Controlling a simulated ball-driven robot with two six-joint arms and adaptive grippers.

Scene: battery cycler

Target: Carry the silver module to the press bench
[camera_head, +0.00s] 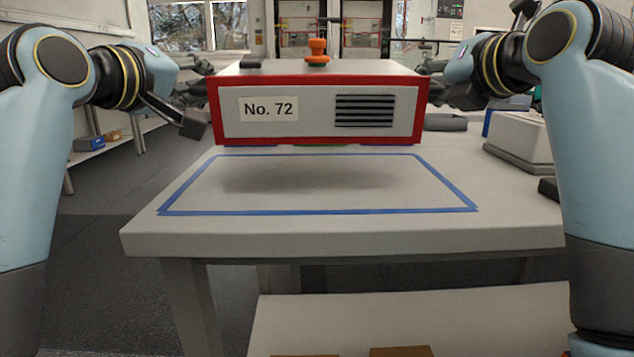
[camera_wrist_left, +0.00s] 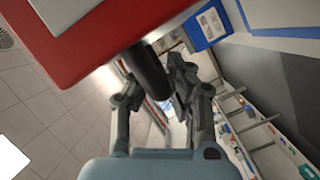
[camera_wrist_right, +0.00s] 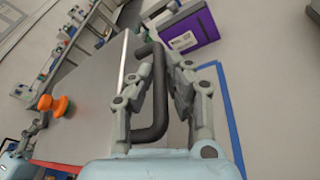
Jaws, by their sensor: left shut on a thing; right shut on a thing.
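The silver module (camera_head: 316,110), a box with red edges, a "No. 72" label, a black vent and an orange knob (camera_head: 317,52) on top, hangs level above a pale bench (camera_head: 345,235). Its shadow lies inside a blue tape rectangle (camera_head: 320,211) on the bench top. My left gripper (camera_wrist_left: 157,78) is shut on a black handle (camera_wrist_left: 146,68) at the module's left side. My right gripper (camera_wrist_right: 160,70) is shut on the black handle (camera_wrist_right: 153,130) at its right side. The module mostly hides both fingertips in the head view.
A pale grey device (camera_head: 520,140) and dark items stand on the bench's right side. A shelf (camera_head: 110,150) with small boxes is at the left. The taped area is clear. A lower shelf (camera_head: 410,320) shows under the bench. Windows and cabinets are behind.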

